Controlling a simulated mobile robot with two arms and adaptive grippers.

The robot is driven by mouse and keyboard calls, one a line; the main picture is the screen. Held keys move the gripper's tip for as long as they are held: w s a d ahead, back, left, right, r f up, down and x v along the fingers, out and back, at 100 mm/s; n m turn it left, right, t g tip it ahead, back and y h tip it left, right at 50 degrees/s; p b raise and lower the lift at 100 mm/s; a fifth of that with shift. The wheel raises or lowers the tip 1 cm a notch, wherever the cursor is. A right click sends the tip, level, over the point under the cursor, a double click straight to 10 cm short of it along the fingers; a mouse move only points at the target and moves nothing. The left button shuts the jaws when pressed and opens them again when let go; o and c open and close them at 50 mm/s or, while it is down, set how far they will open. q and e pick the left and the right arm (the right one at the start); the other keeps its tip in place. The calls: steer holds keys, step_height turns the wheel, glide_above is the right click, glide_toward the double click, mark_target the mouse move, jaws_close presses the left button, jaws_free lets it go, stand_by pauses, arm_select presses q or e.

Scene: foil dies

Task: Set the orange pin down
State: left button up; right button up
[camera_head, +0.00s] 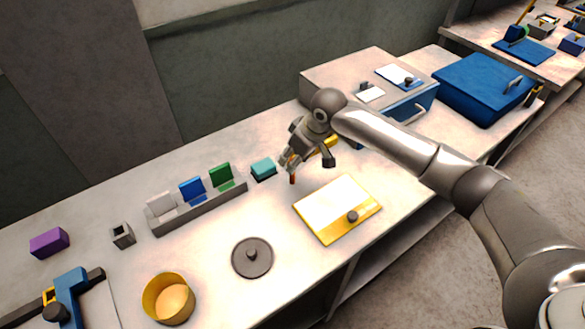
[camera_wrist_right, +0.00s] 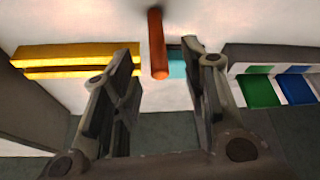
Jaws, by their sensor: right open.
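The orange pin (camera_head: 292,179) stands upright on the pale bench, just under my right gripper (camera_head: 287,162). In the right wrist view the pin (camera_wrist_right: 157,42) shows with its near end between the two spread fingers of my right gripper (camera_wrist_right: 160,68). Gaps show on both sides of the pin, so neither finger seems to touch it. The right gripper is open and points down at the bench. My left gripper is in neither view.
A teal block (camera_head: 263,168) stands close left of the gripper, beside a grey rack (camera_head: 200,208) with white, blue and green pieces. A yellow-edged board (camera_head: 336,205) lies in front. A yellow bar (camera_wrist_right: 75,58) is near the fingers. A grey disc (camera_head: 252,258) lies front left.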

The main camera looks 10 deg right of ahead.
steer(key=shift+x, duration=1.2)
jaws_close()
steer(key=shift+r, duration=0.2)
